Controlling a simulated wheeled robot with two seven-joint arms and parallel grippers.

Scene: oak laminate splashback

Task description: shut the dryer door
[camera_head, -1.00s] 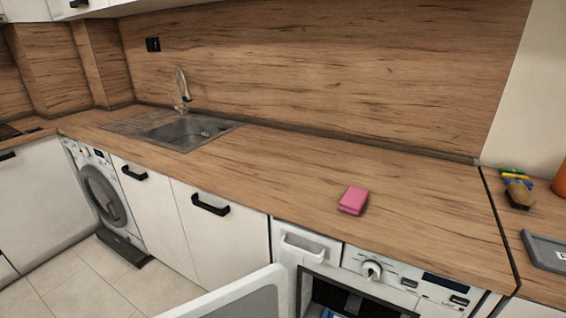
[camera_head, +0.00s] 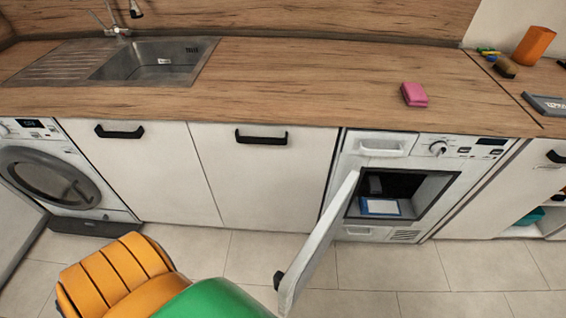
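The dryer (camera_head: 398,146) is the white front-loading machine under the counter at the right, with a drawer, a dial and a display on its top panel. Its door (camera_head: 318,238) stands wide open, hinged at the left side of the opening and swung out toward me over the floor. A dark handle or latch shows near the door's free edge. Inside the dark square opening lies a blue and white item (camera_head: 380,207). I see neither of my grippers clearly, and nothing is touching the visible part of the door.
A pink sponge (camera_head: 414,95) lies on the wooden counter (camera_head: 300,80) above the dryer. A sink (camera_head: 150,62) and a washing machine (camera_head: 62,180) are at the left. An open shelf (camera_head: 546,222) is at the far right. The tiled floor (camera_head: 400,275) before the dryer is clear.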

